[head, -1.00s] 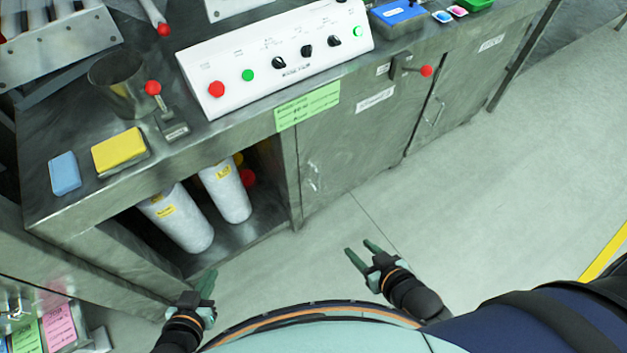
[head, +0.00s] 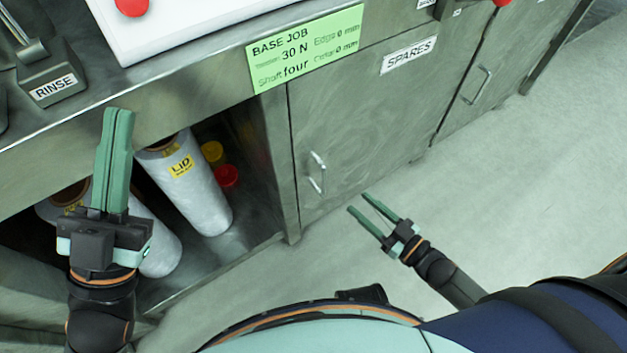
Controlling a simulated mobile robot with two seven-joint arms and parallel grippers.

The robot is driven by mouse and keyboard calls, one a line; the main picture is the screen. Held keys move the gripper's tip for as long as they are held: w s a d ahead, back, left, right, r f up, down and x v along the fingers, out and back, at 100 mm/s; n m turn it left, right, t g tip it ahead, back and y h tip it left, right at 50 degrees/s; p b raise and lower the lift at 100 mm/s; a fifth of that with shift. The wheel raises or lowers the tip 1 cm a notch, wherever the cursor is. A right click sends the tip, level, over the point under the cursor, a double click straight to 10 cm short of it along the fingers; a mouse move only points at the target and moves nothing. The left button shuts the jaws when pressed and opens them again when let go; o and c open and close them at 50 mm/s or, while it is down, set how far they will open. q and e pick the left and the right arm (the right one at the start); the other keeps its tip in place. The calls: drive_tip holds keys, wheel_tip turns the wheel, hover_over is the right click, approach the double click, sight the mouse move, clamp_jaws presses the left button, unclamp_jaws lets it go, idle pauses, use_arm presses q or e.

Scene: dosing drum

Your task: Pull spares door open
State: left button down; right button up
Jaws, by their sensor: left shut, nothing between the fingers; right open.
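The spares door (head: 362,120) is a grey metal cabinet panel in the middle of the head view, and it is closed. A white SPARES label (head: 409,55) sits above it. Its handle (head: 317,172) is a small upright metal bar near the door's left edge. My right gripper (head: 374,206) is open and empty, below and right of the handle and apart from it. My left gripper (head: 118,112) is shut and empty, raised in front of the open shelf at the left, its fingers pointing up toward the bench edge.
The open shelf holds a white roll labelled LID (head: 195,190), other rolls, and yellow and red items (head: 226,176). A green job card (head: 306,48) hangs from the bench edge. A second door handle (head: 476,86) is farther right. The floor (head: 520,190) at right is clear.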

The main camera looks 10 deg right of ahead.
sight(324, 175)
use_arm(q)
drive_tip(key=shift+s+d+f+m+h+b, duration=0.15)
drive_tip(key=shift+f+m+h+b, duration=0.2)
drive_tip(key=shift+f+b, duration=0.65)
drive_tip(key=shift+s+d+f+m+h+b, duration=0.15)
drive_tip(key=shift+f+m+h+b, duration=0.2)
drive_tip(key=shift+f+b, duration=0.6)
use_arm(e)
drive_tip(key=shift+f+x, duration=0.15)
drive_tip(key=shift+x, duration=3.1)
drive_tip(key=shift+f+x, duration=0.15)
drive_tip(key=shift+x, duration=3.05)
use_arm(q)
drive_tip(key=shift+a+r, duration=0.1)
use_arm(e)
drive_tip(key=shift+a, duration=0.1)
drive_tip(key=shift+c, duration=0.4)
clamp_jaws()
